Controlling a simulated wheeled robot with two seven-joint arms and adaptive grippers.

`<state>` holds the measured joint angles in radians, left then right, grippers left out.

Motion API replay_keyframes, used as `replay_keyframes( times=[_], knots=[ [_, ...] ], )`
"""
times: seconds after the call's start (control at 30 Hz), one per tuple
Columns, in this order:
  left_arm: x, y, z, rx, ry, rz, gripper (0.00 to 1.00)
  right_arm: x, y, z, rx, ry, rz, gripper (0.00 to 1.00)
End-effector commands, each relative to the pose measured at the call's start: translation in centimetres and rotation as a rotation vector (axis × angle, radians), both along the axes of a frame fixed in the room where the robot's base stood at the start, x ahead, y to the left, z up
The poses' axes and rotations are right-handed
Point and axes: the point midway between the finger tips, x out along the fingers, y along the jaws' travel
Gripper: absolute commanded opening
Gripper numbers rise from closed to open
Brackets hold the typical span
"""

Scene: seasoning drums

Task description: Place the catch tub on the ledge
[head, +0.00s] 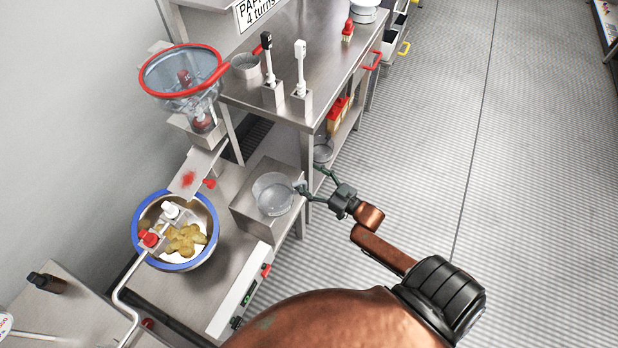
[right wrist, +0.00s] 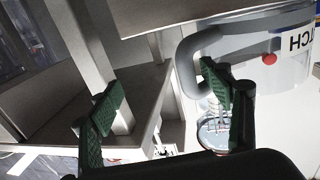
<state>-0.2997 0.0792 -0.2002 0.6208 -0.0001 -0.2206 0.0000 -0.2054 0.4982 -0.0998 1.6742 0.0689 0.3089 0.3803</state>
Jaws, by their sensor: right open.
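The catch tub (head: 274,197) is a clear round tub. It stands upright on a raised steel block (head: 246,208), which looks like the ledge. In the right wrist view the tub (right wrist: 260,70) fills the upper right, with a red spot, part of a label and a grey handle (right wrist: 188,62). My right gripper (head: 313,181) is open at the tub's right side, by its handle. In the right wrist view my right gripper (right wrist: 163,100) has the right finger overlapping the handle's lower end; I cannot tell if they touch. My left gripper is not in view.
A clear red-rimmed hopper (head: 184,84) stands behind left. A blue-rimmed bowl (head: 146,216) with brown pieces sits left of the block. A steel table (head: 330,60) with two levers stands behind. A scale display (head: 243,300) is in front. Open floor (head: 520,180) lies right.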

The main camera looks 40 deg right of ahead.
Motion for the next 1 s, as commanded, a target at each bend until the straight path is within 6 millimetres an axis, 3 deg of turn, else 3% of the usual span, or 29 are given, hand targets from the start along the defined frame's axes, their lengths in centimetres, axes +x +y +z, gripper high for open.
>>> replay_keyframes(
  times=[0.37,0.7,0.87,1.0],
  knots=[
    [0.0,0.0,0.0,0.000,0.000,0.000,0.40,0.0,0.0,0.0,0.000,-0.001,0.000,1.00],
    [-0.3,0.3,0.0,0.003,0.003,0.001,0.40,-0.2,0.0,0.0,0.000,0.000,0.000,1.00],
    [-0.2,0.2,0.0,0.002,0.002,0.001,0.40,-2.0,-0.4,-0.1,0.000,0.001,0.000,1.00],
    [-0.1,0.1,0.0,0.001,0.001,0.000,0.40,-4.9,-1.0,-0.1,0.000,0.003,0.000,1.00]
  ],
)
